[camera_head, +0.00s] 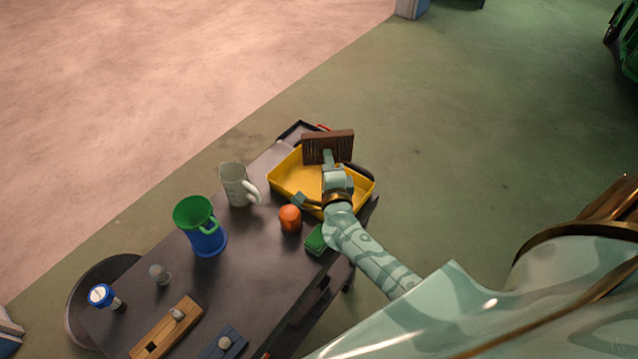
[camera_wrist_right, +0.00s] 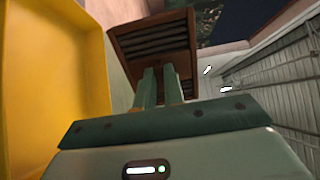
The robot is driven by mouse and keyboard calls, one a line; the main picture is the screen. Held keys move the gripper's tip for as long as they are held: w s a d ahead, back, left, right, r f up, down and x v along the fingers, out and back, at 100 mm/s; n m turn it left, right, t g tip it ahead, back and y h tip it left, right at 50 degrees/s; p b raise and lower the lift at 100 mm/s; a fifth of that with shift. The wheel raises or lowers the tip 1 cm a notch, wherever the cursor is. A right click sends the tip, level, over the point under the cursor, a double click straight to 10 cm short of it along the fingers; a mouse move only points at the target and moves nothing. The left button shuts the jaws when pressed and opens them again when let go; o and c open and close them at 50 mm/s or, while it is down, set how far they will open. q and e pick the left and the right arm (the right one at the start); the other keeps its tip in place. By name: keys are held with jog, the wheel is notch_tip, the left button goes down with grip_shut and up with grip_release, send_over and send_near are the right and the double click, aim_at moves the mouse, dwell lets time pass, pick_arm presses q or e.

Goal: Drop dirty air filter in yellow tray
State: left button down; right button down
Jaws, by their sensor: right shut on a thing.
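The dirty air filter (camera_head: 328,147) is a brown, pleated rectangular frame at the far end of the table. My right gripper (camera_head: 329,158) is shut on its lower edge and holds it upright over the far part of the yellow tray (camera_head: 291,177). In the right wrist view, the two green fingers (camera_wrist_right: 159,88) meet the filter (camera_wrist_right: 154,43), whose dark pleats face the camera. The yellow tray's wall (camera_wrist_right: 85,60) shows at the left there. I cannot tell whether the filter touches the tray. My left gripper does not show.
On the dark table (camera_head: 265,238) near the tray are a pale jug (camera_head: 236,184), an orange object (camera_head: 290,218) and a green block (camera_head: 316,240). A green funnel (camera_head: 196,213) on a blue jug (camera_head: 209,240) stands farther left. Open green floor lies right of the table.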

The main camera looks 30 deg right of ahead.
notch_tip(320, 180, down, 7)
jog(key=b, duration=0.6)
jog(key=shift+w+r, duration=0.15)
jog(key=shift+w, duration=0.05)
jog(key=shift+d, duration=0.1)
jog(key=c, duration=1.4)
grip_release()
jog(key=p+v, duration=0.1)
jog(key=v, duration=1.5)
jog(key=shift+s, duration=0.2)
